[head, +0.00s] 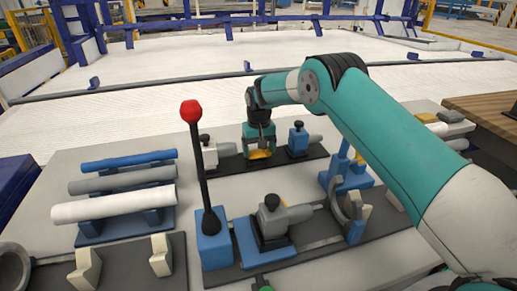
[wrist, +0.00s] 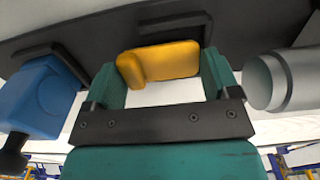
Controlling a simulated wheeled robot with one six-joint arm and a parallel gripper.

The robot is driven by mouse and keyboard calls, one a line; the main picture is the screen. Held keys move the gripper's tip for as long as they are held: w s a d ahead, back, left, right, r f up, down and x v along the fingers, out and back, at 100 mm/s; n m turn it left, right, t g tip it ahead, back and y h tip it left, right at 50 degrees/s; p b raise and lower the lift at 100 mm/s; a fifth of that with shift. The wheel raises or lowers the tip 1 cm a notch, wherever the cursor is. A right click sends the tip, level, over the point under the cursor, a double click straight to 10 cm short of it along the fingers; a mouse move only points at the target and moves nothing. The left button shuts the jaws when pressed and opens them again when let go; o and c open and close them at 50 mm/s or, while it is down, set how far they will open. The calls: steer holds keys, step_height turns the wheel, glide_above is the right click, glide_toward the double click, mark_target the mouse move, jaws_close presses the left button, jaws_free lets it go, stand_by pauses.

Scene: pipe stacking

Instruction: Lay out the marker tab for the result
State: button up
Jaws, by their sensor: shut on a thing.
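The marker tab is a small yellow-orange piece (wrist: 172,61), seen in the wrist view between the two teal fingers of my gripper (wrist: 163,72). My gripper is shut on it. In the head view, my gripper (head: 259,142) points down over the dark back strip (head: 222,163), with the yellow tab (head: 260,154) at its lower end. In the head view, the tab is close above or on the strip; I cannot tell whether it touches.
A blue valve-like fixture (head: 298,140) and a grey one (head: 212,147) flank my gripper. A tall red-knobbed lever (head: 196,150) stands front left. Blue, grey and white pipes lie on a rack (head: 90,232) at left. A grey clamp unit (head: 270,218) sits in front.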

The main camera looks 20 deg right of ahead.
mark_target(259, 153)
steer(key=shift+f, duration=0.35)
steer(key=o, duration=0.8)
steer(key=shift+r, duration=0.1)
step_height(259, 153, up, 17)
steer(key=shift+r+b, duration=0.15)
steer(key=shift+b, duration=0.35)
